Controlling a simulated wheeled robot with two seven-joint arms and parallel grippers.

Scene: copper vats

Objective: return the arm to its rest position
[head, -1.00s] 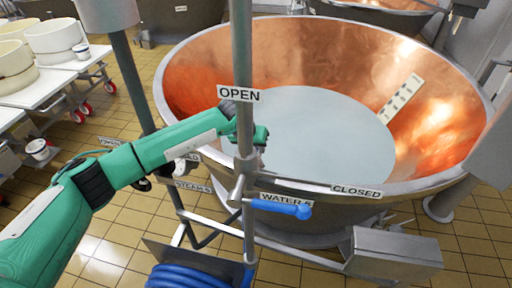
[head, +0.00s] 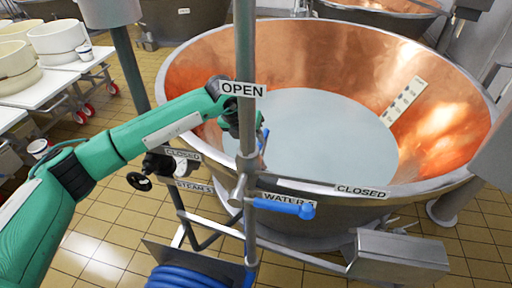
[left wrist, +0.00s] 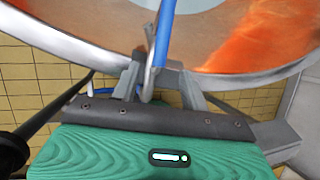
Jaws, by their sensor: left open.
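My left arm comes in from the left in the head view, its elbow bent. My left gripper (head: 258,133) is over the near rim of the copper vat (head: 310,45), partly hidden behind the vertical grey pipe (head: 244,60). In the left wrist view the two fingers of the gripper (left wrist: 161,80) stand apart. A grey pipe piece and a blue bar (left wrist: 163,35) show between or beyond them; contact cannot be told. The blue water valve lever (head: 285,207) points right, below the gripper in the head view. My right gripper is out of view.
The vat holds pale liquid (head: 330,130). A black steam valve wheel (head: 139,181) and a coiled blue hose (head: 185,277) are near the pipe stand. White tables (head: 75,65) with tubs stand at the left. Tiled floor (head: 100,240) is open at lower left.

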